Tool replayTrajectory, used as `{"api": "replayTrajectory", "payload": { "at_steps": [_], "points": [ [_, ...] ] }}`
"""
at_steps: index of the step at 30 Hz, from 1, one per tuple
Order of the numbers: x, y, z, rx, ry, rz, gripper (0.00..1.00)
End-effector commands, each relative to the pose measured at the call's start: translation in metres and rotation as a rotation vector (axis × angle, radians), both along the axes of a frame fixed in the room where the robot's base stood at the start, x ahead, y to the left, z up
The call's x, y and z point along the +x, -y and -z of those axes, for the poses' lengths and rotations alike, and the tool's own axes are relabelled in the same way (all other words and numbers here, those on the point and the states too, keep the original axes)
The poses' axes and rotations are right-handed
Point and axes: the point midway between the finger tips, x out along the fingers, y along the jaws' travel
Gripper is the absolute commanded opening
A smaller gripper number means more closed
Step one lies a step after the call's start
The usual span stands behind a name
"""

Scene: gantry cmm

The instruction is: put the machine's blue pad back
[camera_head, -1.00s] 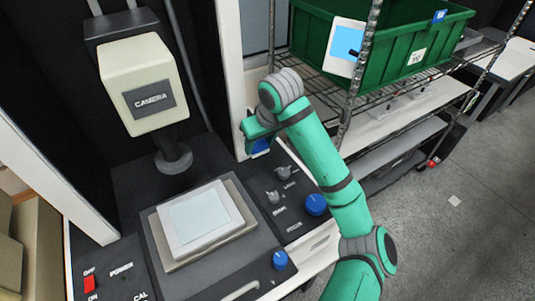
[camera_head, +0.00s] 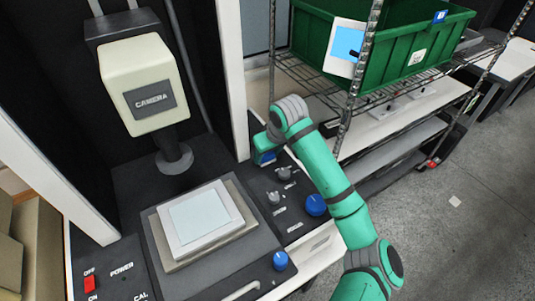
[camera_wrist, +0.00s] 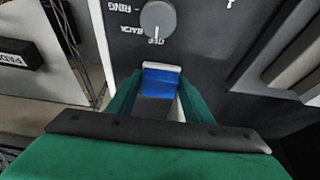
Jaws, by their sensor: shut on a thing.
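My gripper (camera_wrist: 157,92) is shut on a small blue pad (camera_wrist: 160,78) with a pale edge, seen between the green fingers in the wrist view. In the head view a bit of blue (camera_head: 266,157) shows below my gripper, at the back of the machine's dark control panel (camera_head: 287,222). The pad appears close to the panel, near a grey knob (camera_wrist: 157,18); I cannot tell whether it touches. Most of the pad is hidden by my fingers and wrist in the head view.
The panel carries grey knobs and a blue knob (camera_head: 316,205); another blue knob (camera_head: 280,260) sits at the machine's front. The camera head (camera_head: 141,85) stands over a pale plate (camera_head: 190,221). A wire rack with a green bin (camera_head: 410,65) stands at the right.

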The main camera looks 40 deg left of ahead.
Motion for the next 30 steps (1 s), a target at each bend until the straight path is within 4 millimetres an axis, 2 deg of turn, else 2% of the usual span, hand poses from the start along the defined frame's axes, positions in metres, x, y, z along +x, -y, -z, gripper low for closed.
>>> {"api": "replayTrajectory", "payload": {
  "at_steps": [5, 6, 8, 9, 20, 23, 30],
  "points": [
    [0.0, 0.0, 0.003, 0.0, 0.0, 0.0, 0.25],
    [0.0, 0.0, 0.003, 0.0, 0.0, 0.0, 0.48],
    [0.0, 0.0, 0.003, 0.0, 0.0, -0.001, 0.63],
    [0.0, 0.0, 0.003, 0.0, 0.0, 0.0, 0.65],
    [0.0, 0.0, -0.001, 0.0, 0.001, -0.001, 0.65],
    [-0.002, 0.004, -0.012, 0.001, 0.0, 0.0, 0.65],
    [-0.009, 0.02, -0.055, 0.001, 0.002, -0.001, 0.65]
  ]
}}
